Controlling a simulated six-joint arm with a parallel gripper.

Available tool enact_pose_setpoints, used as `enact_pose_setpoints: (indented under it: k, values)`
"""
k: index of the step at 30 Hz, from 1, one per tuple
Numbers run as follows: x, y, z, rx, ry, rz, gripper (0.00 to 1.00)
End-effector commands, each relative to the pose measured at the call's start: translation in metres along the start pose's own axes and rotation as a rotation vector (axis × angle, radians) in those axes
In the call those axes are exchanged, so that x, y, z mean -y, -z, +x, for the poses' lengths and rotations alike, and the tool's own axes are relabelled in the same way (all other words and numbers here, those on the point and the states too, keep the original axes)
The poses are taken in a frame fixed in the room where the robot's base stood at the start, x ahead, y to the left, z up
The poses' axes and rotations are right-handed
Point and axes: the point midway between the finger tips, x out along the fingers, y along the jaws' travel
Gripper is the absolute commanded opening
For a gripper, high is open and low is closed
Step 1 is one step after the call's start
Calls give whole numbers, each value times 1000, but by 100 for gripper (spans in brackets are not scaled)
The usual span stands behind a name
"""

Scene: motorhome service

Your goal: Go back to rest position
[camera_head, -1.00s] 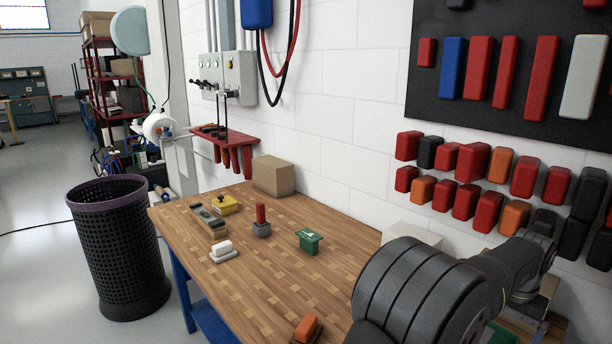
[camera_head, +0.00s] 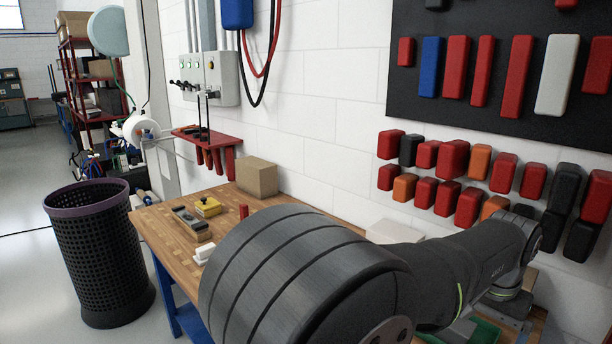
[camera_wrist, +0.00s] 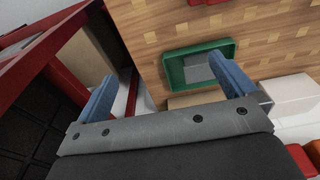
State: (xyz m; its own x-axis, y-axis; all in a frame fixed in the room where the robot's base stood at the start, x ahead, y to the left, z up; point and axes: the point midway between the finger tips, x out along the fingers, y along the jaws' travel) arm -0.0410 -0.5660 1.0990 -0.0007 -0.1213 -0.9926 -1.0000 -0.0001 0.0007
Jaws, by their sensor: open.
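My gripper (camera_wrist: 165,80) shows in the wrist view with its two blue fingers spread apart. Nothing is held between them. A green open-topped bin (camera_wrist: 178,68) lies beyond the fingers, close to the right one in the picture; I cannot tell the distance. In the head view my dark grey arm fills the lower middle and right, and the gripper itself does not show there. The arm covers much of the wooden workbench (camera_head: 153,222).
Left on the bench are a wood-and-grey block (camera_head: 198,222), a yellow item (camera_head: 208,206), a white block (camera_head: 204,253) and a cardboard box (camera_head: 257,177). A red tip (camera_head: 244,211) shows behind my arm. A black mesh basket (camera_head: 100,255) stands left. Wall bins (camera_head: 453,158) hang behind.

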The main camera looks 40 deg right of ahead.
Motion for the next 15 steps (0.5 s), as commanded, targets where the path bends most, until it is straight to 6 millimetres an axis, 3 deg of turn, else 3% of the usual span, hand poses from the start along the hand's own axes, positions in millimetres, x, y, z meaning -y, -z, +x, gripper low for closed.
enact_pose_setpoints:
  k: [15]
  values:
    - [14, -71, -29, 0, 0, 0, 100]
